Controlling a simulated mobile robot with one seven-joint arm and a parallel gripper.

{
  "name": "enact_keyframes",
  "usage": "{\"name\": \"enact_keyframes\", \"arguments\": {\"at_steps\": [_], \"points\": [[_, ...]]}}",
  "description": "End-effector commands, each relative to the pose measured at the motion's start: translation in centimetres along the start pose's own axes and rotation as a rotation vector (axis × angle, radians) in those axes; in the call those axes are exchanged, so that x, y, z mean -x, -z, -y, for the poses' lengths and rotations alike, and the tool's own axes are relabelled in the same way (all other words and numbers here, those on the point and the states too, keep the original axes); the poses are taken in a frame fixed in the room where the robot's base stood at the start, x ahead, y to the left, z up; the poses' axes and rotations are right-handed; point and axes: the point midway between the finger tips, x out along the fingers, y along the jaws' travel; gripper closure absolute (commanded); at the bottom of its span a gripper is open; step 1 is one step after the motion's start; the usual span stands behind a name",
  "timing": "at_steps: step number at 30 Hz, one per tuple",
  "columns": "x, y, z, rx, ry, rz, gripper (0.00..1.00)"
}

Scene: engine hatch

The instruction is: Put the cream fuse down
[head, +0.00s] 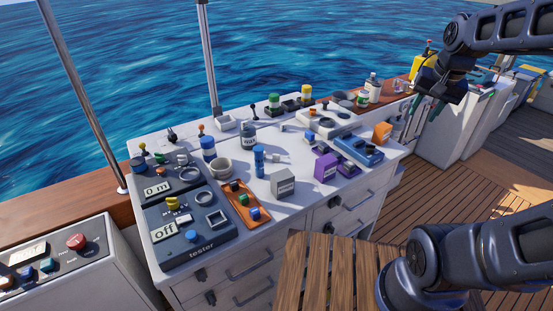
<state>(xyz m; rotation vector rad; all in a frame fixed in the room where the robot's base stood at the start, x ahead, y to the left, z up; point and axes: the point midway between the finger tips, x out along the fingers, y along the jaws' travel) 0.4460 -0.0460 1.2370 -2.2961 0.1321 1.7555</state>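My gripper (430,107) hangs at the upper right, off the right end of the white worktop (295,160) and near the wooden rail. It is small and dark here, and I cannot tell whether its fingers are open or shut. I cannot make out a cream fuse in or below it. A pale, cream-grey round cup or ring (221,168) stands on the worktop beside the tester (190,228), but I cannot tell whether it is a fuse.
A blue cylinder (259,161), a grey box (283,184), a purple box (326,167) and an orange tray (243,204) crowd the worktop. An orange block (382,132) sits near the right end. Bottles and jars line the back rail. A slatted wooden surface (317,270) lies in front.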

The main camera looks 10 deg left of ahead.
Motion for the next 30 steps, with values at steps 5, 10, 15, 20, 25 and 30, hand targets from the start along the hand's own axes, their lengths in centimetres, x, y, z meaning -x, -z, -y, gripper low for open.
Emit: {"name": "enact_keyframes", "arguments": {"at_steps": [5, 10, 15, 20, 25, 30], "points": [[-1.4, 2.7, 3.2, -0.122, -0.006, 0.072, 0.63], [-2.9, 4.8, 6.5, -0.244, -0.033, 0.129, 0.63], [-4.9, 6.5, 10.2, -0.363, -0.077, 0.174, 0.63], [-7.0, 7.6, 13.9, -0.474, -0.131, 0.201, 0.63], [-9.6, 8.2, 18.1, -0.587, -0.199, 0.214, 0.63], [-12.4, 8.2, 22.5, -0.698, -0.272, 0.204, 0.63]]}}
